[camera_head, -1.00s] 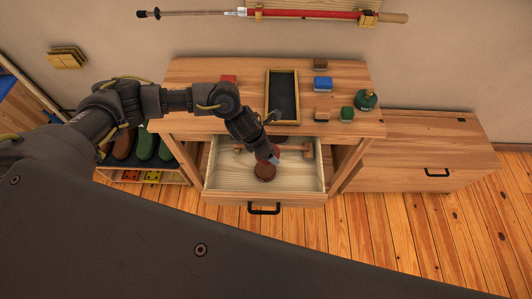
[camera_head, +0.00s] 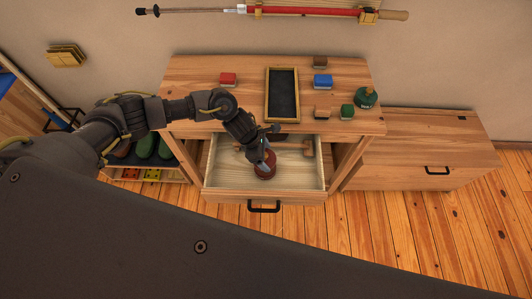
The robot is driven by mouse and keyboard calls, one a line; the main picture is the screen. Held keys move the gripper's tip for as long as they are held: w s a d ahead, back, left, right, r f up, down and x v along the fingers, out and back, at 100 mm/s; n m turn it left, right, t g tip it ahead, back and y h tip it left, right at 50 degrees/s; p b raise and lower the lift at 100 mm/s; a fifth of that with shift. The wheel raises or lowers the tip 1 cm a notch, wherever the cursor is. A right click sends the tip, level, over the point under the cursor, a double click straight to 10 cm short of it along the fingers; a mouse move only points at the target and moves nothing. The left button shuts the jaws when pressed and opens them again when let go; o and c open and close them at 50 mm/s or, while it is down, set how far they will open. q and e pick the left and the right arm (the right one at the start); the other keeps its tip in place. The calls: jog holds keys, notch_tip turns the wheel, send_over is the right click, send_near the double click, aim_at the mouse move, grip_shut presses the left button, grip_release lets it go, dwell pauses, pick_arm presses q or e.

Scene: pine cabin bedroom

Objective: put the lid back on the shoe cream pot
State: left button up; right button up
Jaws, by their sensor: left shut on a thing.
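The shoe cream pot (camera_head: 265,175) is a small round reddish-brown pot in the open drawer (camera_head: 222,177), near its middle. My left gripper (camera_head: 265,163) reaches down from the left and is shut on the dark red lid (camera_head: 262,168), directly over the pot. Lid and pot overlap in this view, and the fingers hide part of both. I cannot tell whether the lid touches the pot or is fully seated. My right gripper is not in view.
A wooden piece (camera_head: 308,148) lies in the drawer's back right. The drawer's front right is clear.

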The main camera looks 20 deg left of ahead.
aim_at(266, 161)
pick_arm(q)
notch_tip(266, 161, down, 4)
jog(key=b, duration=0.2)
jog(key=shift+b, duration=0.3)
jog(key=shift+f+b, duration=0.45)
jog(key=shift+b, duration=0.1)
jog(key=shift+d+r, duration=0.15)
jog(key=shift+b, duration=0.55)
dwell(0.4)
jog(key=shift+b, duration=0.4)
dwell(0.6)
jog(key=shift+f+b, duration=0.2)
jog(key=shift+b, duration=0.2)
dwell(0.6)
dwell(0.4)
